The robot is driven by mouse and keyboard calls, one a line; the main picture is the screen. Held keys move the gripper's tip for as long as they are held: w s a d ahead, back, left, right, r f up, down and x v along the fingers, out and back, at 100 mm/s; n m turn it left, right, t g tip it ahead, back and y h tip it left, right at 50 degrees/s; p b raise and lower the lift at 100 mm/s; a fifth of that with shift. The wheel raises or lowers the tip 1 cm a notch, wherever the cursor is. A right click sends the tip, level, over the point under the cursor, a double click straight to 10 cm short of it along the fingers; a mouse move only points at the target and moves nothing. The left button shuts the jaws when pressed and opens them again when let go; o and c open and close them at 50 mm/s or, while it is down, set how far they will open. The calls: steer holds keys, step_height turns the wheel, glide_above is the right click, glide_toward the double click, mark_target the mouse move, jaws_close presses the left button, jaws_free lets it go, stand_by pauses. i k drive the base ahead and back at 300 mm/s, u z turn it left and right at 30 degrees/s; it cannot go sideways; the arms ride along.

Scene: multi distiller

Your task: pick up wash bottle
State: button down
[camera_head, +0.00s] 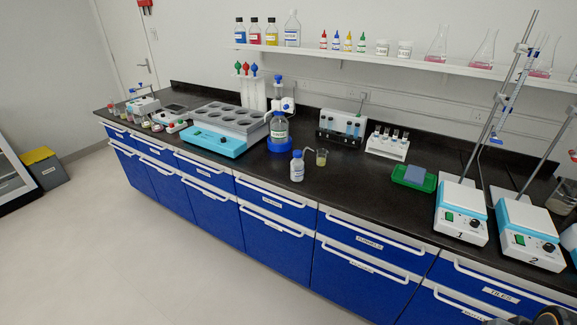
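A small white bottle with a blue cap and a label, which looks like the wash bottle (297,168), stands upright near the front edge of the black bench top. My gripper's fingers are not in view. Only a dark rounded part shows at the bottom right corner, and I cannot tell what it is.
The multi-well heating unit (217,140) is left on the bench top. A white tube rack (387,147), a green tray (414,180) and two stirrer hotplates (462,226) with tall stands are right. A shelf (400,62) runs above. The floor (150,240) before the blue drawers is clear.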

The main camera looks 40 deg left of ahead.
mark_target(297, 165)
steer(key=u, duration=1.4)
